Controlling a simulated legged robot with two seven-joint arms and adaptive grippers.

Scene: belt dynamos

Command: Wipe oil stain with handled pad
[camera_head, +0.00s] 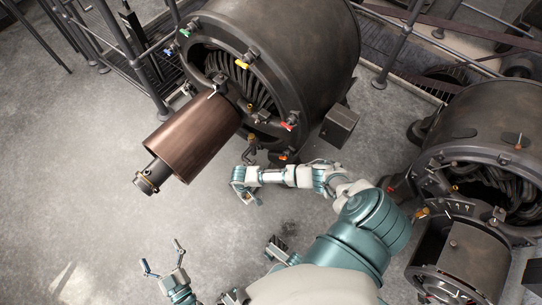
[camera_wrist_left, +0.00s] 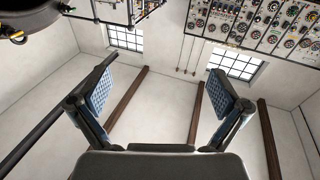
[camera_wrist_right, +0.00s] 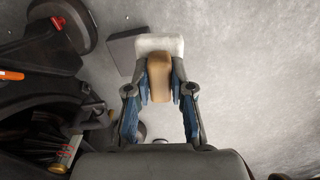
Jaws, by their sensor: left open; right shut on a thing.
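The handled pad, with a white pad (camera_wrist_right: 160,44) and a tan handle (camera_wrist_right: 159,78), shows in the right wrist view. My right gripper (camera_wrist_right: 160,88) is shut on the handle, with the white pad beyond its fingertips. In the head view my right gripper (camera_head: 246,187) is over the floor in front of the large dynamo, and the pad is hard to make out there. A faint dark patch (camera_head: 289,228), perhaps the oil stain, shows on the floor beside my right arm. My left gripper (camera_head: 163,262) is open and empty at the lower left; it also shows in the left wrist view (camera_wrist_left: 158,95).
A large dynamo (camera_head: 306,50) with a copper-brown cylinder (camera_head: 192,137) stands at the top. A second dynamo (camera_head: 490,130) stands at the right. Railings (camera_head: 150,75) run behind. The grey floor (camera_head: 70,170) at left is clear. Control panels (camera_wrist_left: 262,25) show in the left wrist view.

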